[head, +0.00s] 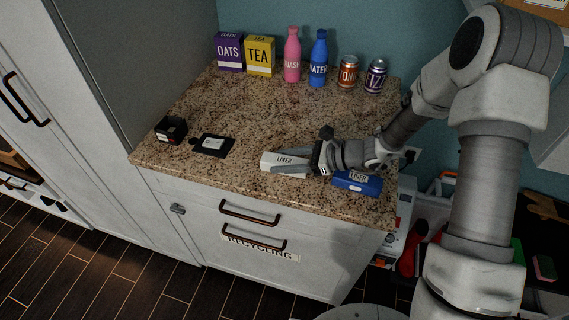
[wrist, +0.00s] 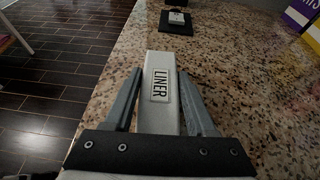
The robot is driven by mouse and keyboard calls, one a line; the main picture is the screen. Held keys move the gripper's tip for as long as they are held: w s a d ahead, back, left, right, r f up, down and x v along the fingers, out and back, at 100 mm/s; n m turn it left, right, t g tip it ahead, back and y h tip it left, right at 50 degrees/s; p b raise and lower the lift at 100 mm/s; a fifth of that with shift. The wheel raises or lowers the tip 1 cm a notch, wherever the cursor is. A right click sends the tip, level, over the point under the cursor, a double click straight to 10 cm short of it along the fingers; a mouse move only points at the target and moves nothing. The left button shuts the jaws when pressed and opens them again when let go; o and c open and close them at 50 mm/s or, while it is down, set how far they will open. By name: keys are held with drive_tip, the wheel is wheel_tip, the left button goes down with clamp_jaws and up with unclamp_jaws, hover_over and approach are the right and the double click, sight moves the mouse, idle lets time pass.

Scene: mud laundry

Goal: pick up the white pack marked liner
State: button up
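The white pack marked LINER (head: 275,160) lies on the speckled countertop (head: 230,180) near its front edge. It also shows in the wrist view (wrist: 162,108), long side pointing away from me. My gripper (wrist: 161,80) is open, with one finger on each side of the pack and a narrow gap visible along both sides. In the head view my gripper (head: 299,163) reaches over the right end of the pack and hides that end.
A blue pack, also marked LINER (head: 357,183), lies just right of my gripper. A black box (head: 171,130) and a black flat item (head: 212,145) are at the left. Boxes, two bottles and two cans (head: 348,73) stand along the back. The counter's middle is clear.

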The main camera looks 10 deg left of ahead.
drive_tip(key=c, duration=0.6)
